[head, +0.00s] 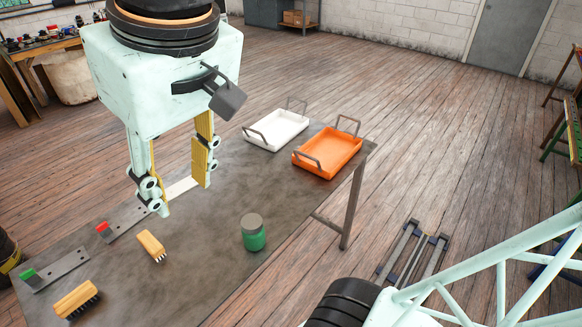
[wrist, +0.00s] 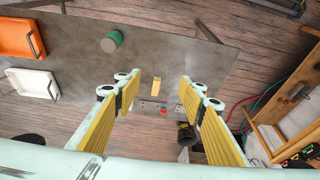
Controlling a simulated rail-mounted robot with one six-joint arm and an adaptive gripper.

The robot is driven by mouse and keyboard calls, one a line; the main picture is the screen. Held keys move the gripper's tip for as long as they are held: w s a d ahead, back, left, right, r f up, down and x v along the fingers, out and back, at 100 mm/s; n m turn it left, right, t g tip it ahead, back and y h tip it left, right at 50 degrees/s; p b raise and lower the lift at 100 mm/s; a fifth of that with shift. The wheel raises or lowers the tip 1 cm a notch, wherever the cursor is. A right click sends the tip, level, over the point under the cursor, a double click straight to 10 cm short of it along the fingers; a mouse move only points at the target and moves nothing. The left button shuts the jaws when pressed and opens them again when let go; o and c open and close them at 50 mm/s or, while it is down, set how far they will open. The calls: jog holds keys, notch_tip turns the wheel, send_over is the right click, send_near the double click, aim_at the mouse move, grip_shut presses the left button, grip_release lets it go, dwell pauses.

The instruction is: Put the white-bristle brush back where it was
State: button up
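The white-bristle brush (head: 152,244) has a wooden handle and lies on the grey table, with its pale bristles toward the front right. It lies apart from a metal plate with a red mark (head: 104,229). In the wrist view its wooden block (wrist: 157,88) appears between the fingers. My gripper (head: 182,192) is open and empty above the table, its yellow-padded fingers wide apart; both fingers also show in the wrist view (wrist: 158,84). A second brush with dark bristles (head: 75,298) lies at the front left, near a metal plate with a green mark (head: 55,269).
A green jar (head: 254,234) with a grey lid stands right of the white-bristle brush. A white tray (head: 277,131) and an orange tray (head: 328,153), both with handles, are at the table's far end. A pale strip (head: 181,189) lies below my gripper. The table's middle is mostly clear.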

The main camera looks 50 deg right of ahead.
jog(key=s, duration=0.6)
jog(key=shift+s, duration=0.2)
